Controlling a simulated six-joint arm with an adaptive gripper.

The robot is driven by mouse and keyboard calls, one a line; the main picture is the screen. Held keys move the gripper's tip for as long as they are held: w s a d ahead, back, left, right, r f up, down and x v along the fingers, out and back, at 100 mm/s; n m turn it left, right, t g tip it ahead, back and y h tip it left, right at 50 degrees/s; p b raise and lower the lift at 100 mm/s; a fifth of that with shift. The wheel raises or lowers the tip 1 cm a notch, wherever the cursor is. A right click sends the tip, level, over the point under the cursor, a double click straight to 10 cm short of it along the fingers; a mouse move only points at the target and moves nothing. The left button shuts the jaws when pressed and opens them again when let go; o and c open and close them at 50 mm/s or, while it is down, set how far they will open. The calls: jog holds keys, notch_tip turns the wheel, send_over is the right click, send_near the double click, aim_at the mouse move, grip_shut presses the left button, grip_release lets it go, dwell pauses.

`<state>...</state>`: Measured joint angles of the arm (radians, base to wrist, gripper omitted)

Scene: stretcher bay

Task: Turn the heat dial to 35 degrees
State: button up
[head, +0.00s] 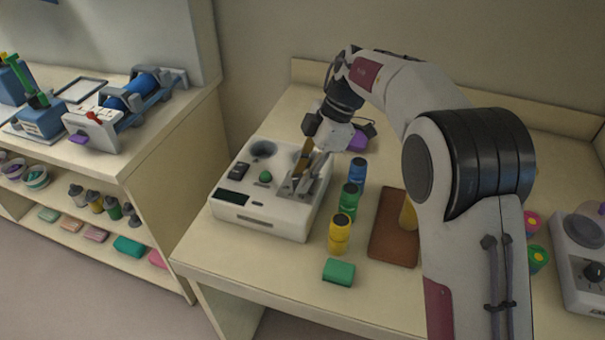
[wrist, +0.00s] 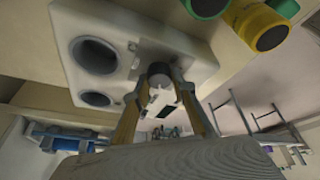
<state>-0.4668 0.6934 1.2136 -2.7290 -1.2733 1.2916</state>
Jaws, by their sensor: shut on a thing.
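The white heating unit (head: 262,222) stands on the bench left of centre in the head view, and its pale top also shows in the wrist view (wrist: 70,25). My gripper (head: 297,187) points down over the right part of its top. In the wrist view my gripper (wrist: 161,84) has its two brown fingers closed on the sides of a short grey round knob, the heat dial (wrist: 159,70). In the head view the fingers hide the dial. No scale or pointer mark can be read, and the small dark display (head: 232,197) shows no legible number.

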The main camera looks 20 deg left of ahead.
jog(key=shift+n, duration=0.4)
jog(key=n+g+h, duration=0.1)
jog(key=n, duration=0.2)
jog(key=shift+w+a+n, duration=0.1)
jog(key=shift+n, duration=0.2)
jog(key=shift+n+g+h, duration=0.6)
jog(key=shift+n+h, duration=0.1)
jog(key=shift+n, duration=1.5)
jog(key=o, duration=1.1)
jog(key=shift+m, duration=0.7)
